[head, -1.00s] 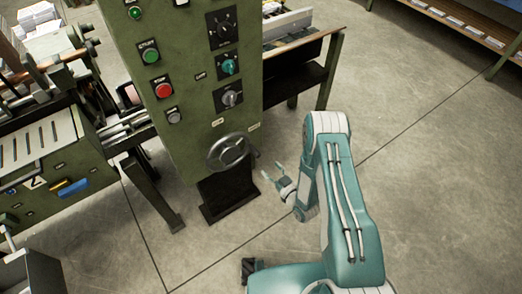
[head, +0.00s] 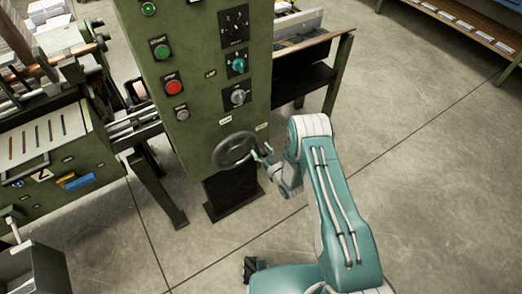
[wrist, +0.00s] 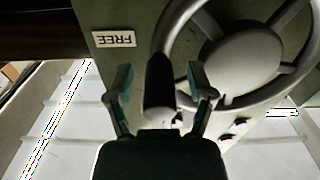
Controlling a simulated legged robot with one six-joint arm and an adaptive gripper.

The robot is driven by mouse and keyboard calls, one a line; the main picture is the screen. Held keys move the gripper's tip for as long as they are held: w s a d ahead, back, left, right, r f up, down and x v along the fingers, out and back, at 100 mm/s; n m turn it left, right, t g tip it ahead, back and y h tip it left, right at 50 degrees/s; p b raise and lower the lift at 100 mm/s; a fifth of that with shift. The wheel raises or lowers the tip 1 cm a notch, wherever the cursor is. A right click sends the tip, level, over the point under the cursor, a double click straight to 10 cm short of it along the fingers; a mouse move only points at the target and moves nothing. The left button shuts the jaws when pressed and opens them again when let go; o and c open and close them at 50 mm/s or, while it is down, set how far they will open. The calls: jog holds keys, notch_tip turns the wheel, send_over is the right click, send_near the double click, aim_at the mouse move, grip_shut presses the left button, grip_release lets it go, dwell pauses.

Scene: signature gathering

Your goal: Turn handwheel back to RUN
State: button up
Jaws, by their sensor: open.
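The grey handwheel (head: 233,150) is low on the front of the green control cabinet (head: 205,85). In the wrist view its spoked wheel (wrist: 243,58) fills the upper right. Its handle (wrist: 159,78), with a dark grip and a grey end, stands at the rim. My gripper (head: 264,154) is at the right side of the wheel. In the wrist view my gripper (wrist: 163,88) is open, one finger on each side of the handle, with gaps visible. An upside-down FREE label (wrist: 114,39) is left of the wheel. No RUN label is readable.
Green (head: 161,48) and red (head: 173,87) buttons and several rotary knobs sit above the wheel. A dark pedestal (head: 233,190) stands below. Machinery (head: 50,150) is on the left and a bench (head: 312,65) behind right. The floor to the right is open.

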grip_shut()
